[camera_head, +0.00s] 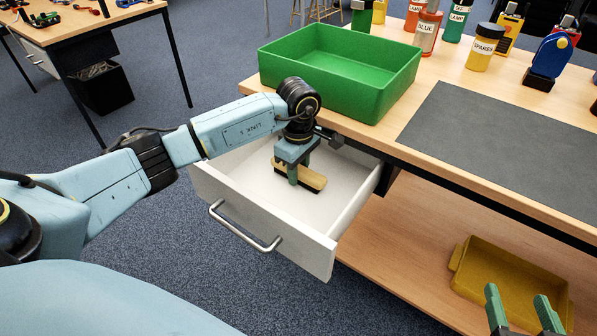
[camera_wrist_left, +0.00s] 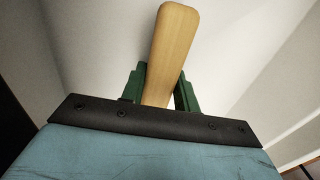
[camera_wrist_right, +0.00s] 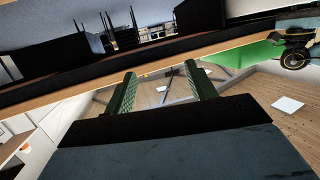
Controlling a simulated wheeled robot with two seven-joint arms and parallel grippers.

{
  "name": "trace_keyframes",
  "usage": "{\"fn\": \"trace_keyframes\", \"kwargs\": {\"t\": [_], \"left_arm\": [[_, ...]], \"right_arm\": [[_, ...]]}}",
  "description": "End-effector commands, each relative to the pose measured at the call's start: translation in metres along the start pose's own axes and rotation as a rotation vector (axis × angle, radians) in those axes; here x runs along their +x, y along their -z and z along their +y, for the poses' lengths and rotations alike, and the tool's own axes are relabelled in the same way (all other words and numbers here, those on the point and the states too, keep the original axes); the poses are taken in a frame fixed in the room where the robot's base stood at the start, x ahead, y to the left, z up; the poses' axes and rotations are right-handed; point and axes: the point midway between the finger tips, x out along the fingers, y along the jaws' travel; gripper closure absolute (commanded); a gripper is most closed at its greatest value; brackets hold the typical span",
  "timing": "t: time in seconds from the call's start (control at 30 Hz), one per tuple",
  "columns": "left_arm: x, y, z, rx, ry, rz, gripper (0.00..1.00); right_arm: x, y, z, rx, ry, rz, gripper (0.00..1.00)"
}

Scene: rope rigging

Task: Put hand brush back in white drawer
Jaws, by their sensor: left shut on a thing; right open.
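The hand brush (camera_head: 313,180) has a pale wooden handle and dark bristles. It is inside the open white drawer (camera_head: 290,232), near the drawer's back part. My left gripper (camera_head: 299,176) reaches down into the drawer and is shut on the brush. In the left wrist view the wooden handle (camera_wrist_left: 171,50) shows between the green fingers (camera_wrist_left: 160,88), with the white drawer interior behind it. I cannot tell whether the brush touches the drawer floor. My right gripper (camera_head: 522,305) is open and empty at the lower right, and its spread fingers show in the right wrist view (camera_wrist_right: 160,90).
A green bin (camera_head: 340,95) stands on the bench above the drawer. A dark mat (camera_head: 500,140) and several bottles, including a yellow one (camera_head: 484,50), are on the bench. A yellow tray (camera_head: 505,290) lies on the lower shelf. The drawer's front handle (camera_head: 243,232) faces the floor area.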

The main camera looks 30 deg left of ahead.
Motion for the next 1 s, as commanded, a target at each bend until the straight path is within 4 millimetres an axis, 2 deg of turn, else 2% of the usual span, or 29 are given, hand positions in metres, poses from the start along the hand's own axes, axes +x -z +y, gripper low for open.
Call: {"fn": "trace_keyframes", "kwargs": {"t": [0.53,0.57,0.7,1.0], "left_arm": [[0.0036,0.0001,0.0002,0.000,0.000,0.000,0.91],[0.0039,0.0001,0.0001,0.000,0.000,0.000,0.68],[0.0035,0.0001,0.0001,0.000,0.000,0.000,0.50],[0.0032,0.0000,0.0001,0.000,0.000,0.000,0.48]], "right_arm": [[0.0008,0.0091,-0.0016,0.001,0.004,0.056,0.44],[0.0009,0.0102,-0.0017,0.001,0.004,0.061,0.44],[0.0009,0.0103,-0.0018,0.000,0.004,0.060,0.44],[0.0009,0.0103,-0.0018,0.000,0.005,0.058,0.44]]}}
